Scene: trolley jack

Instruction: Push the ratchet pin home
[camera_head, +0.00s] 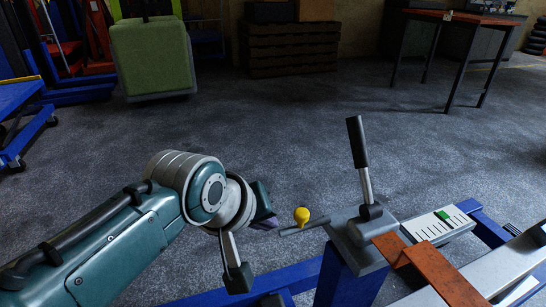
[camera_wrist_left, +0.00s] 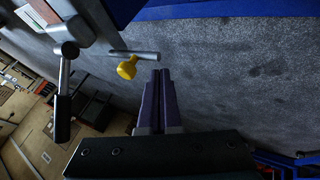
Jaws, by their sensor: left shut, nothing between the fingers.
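The ratchet pin is a grey rod (camera_head: 305,227) with a yellow knob (camera_head: 302,215), sticking out to the left of the jack's grey block (camera_head: 352,230). In the left wrist view the knob (camera_wrist_left: 127,69) and rod (camera_wrist_left: 134,53) lie just ahead and left of my fingertips. My left gripper (camera_head: 272,222) is shut and empty, its purple fingers together, beside the rod's free end. In the wrist view a narrow gap shows between the fingertips (camera_wrist_left: 160,72) and the rod; contact cannot be told. The rod's inner end is hidden in the block. My right gripper is not in view.
A black-gripped lever (camera_head: 358,145) stands up from the block. A white scale plate with a green marker (camera_head: 445,216) and a rusty orange bracket (camera_head: 425,265) lie right. The blue frame (camera_head: 343,283) runs below. Open floor lies behind, with a table (camera_head: 465,18) farther back.

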